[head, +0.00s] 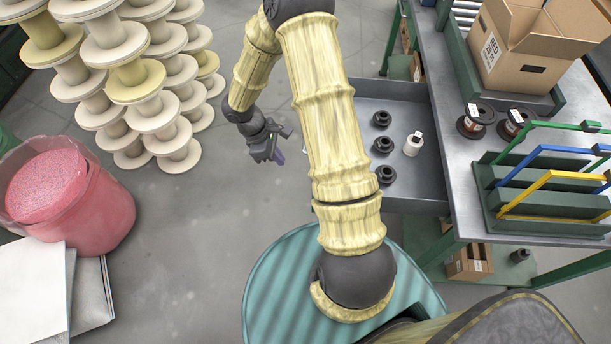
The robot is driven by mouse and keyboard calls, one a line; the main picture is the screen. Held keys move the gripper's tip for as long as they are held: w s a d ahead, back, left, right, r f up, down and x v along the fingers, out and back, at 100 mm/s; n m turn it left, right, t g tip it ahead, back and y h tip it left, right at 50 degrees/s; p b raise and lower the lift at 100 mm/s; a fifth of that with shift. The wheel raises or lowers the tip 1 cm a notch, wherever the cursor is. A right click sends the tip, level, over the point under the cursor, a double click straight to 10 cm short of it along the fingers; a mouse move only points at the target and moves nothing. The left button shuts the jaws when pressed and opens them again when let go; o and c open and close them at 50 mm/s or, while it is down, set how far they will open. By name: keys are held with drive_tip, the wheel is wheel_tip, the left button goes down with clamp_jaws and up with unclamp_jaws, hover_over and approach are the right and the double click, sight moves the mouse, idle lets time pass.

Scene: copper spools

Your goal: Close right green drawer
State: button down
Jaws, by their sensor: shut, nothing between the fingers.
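A drawer (420,112) stands pulled out from the left side of the workbench, with a grey inside. Several dark spool-like pieces (383,145) and a small white cylinder (413,144) stand in it. My arm passes over the drawer's left end and hides its front face. My gripper (278,156) is shut and empty, left of the drawer and apart from it, over open floor.
The workbench (455,205) holds a cardboard box (535,45), two wire spools (476,121) and a green rack (545,200) with coloured bars. Stacked pale spools (150,110) and a pink barrel (70,200) stand at left. Floor between is clear.

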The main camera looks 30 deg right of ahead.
drive_tip(key=shift+f, duration=0.1)
drive_tip(key=s+d+f, duration=0.4)
drive_tip(key=d+f, duration=0.2)
drive_tip(key=f, duration=0.3)
drive_tip(key=shift+s+d+p, duration=0.15)
drive_tip(key=shift+s+p, duration=0.05)
drive_tip(key=shift+p, duration=0.15)
drive_tip(key=shift+d, duration=0.1)
